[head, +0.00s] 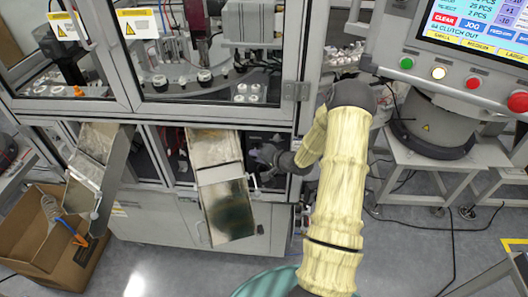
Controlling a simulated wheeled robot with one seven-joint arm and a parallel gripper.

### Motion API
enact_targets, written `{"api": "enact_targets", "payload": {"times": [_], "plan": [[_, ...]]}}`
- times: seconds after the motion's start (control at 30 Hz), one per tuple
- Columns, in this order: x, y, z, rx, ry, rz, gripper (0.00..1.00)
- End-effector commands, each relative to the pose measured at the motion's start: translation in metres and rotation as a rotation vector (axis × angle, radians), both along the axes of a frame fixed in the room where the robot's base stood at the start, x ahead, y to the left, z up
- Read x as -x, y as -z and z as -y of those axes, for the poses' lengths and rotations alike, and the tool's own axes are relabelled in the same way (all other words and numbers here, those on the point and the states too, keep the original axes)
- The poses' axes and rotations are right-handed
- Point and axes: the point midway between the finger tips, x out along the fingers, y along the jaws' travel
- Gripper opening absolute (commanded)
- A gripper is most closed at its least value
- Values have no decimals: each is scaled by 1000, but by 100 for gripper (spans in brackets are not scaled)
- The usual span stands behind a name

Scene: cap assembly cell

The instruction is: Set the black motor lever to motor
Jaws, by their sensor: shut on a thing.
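My gripper (264,154) is inside this opening, just right of the middle metal chute. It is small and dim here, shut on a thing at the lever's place. The black motor lever cannot be made out against the dark inside, and its position cannot be read.
The middle chute (224,209) slopes out close to the left of my gripper. Another chute (97,160) and a cardboard box (45,245) are further left. The control panel (480,35) reads CLUTCH OUT. A round feeder (432,125) stands right, with open floor below.

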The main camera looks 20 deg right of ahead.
Motion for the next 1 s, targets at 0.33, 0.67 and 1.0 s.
{"api": "enact_targets", "payload": {"times": [0.33,0.67,1.0], "plan": [[-2,-1,-5,-10,-9,-21,0],[-2,-1,-5,-9,-9,-19,47],[-2,0,-5,-8,-9,-16,47]]}}
